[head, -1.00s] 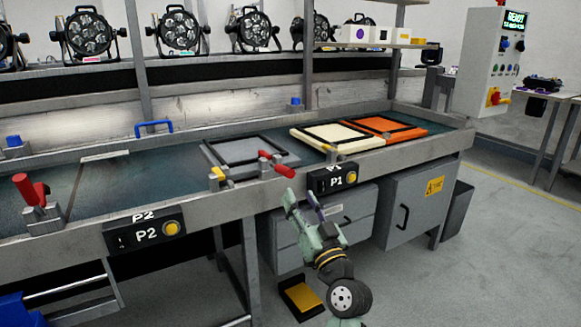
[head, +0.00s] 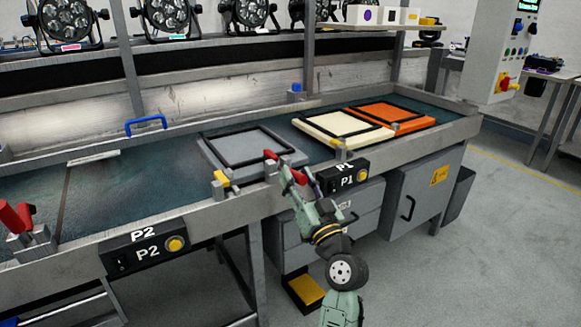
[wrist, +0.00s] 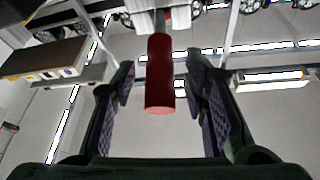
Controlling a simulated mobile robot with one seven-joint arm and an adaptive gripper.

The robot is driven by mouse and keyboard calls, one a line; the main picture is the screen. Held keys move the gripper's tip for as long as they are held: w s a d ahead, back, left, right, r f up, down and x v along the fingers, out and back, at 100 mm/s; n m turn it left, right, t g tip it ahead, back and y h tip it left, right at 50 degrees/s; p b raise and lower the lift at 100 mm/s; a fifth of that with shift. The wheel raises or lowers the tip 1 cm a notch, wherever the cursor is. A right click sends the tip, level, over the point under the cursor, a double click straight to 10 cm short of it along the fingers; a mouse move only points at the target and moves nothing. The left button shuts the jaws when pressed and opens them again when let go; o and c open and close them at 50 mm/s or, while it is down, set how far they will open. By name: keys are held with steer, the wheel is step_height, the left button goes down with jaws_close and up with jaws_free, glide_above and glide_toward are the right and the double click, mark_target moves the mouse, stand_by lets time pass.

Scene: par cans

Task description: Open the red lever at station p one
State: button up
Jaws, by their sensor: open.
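The red lever at station P1 shows in the head view as a red handle (head: 298,177) at the bench's front edge, partly hidden behind my gripper (head: 294,177). In the wrist view the red handle (wrist: 159,75) lies between the two fingers of my gripper (wrist: 160,88), with a gap on each side. The fingers are open and do not appear to touch it. The P1 label box (head: 343,178) with its yellow button is just right of the gripper.
A grey framed panel (head: 250,148), a cream one (head: 342,128) and an orange one (head: 393,118) lie on the bench. Another red lever (head: 14,217) stands at the left by the P2 box (head: 147,252). A yellow-topped pedal (head: 305,290) is on the floor.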

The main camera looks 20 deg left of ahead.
steer(key=shift+w+a+r, duration=0.1)
steer(key=shift+w+a, duration=0.05)
steer(key=shift+w, duration=0.05)
steer(key=shift+c, duration=0.3)
jaws_close()
stand_by(0.6)
